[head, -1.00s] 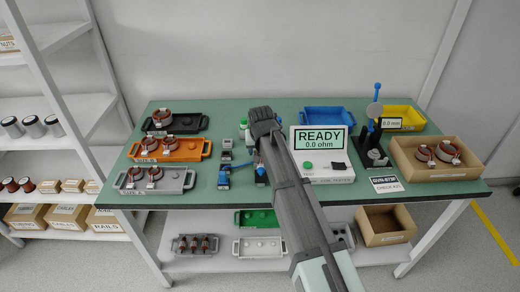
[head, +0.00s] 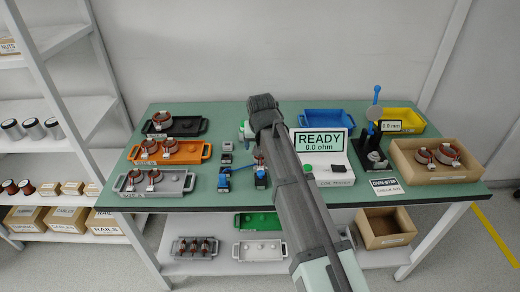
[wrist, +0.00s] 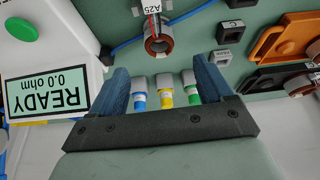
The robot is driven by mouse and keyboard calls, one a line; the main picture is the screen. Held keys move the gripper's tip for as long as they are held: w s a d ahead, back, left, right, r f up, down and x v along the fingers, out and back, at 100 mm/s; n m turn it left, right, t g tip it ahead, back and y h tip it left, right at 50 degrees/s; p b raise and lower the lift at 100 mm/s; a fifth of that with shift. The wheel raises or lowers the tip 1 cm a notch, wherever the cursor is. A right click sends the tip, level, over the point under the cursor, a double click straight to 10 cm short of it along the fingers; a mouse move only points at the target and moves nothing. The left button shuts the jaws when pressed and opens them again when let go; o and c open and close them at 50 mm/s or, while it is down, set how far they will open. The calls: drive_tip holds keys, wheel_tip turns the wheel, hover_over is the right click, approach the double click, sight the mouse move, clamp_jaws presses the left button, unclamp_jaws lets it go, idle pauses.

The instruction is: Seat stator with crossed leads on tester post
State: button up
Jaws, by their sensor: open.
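A copper-wound stator (wrist: 158,42) with a white tag reading A25 shows at the top of the wrist view, beyond my fingertips, with blue leads running to both sides. Its post and its seating are not clear. The tester (head: 322,172) has a screen (head: 321,140) reading READY, 0.0 ohm, and a green button.
Orange (head: 188,151), grey (head: 176,184) and black (head: 187,127) trays hold stators at left. A cardboard box (head: 440,175) with stators, a gauge stand (head: 372,145), and blue (head: 327,117) and yellow (head: 410,118) bins stand at right. Bottles (wrist: 166,92) show between my fingers.

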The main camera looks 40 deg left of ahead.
drive_tip(key=v, duration=0.7)
drive_tip(key=shift+r, duration=0.1)
idle(1.4)
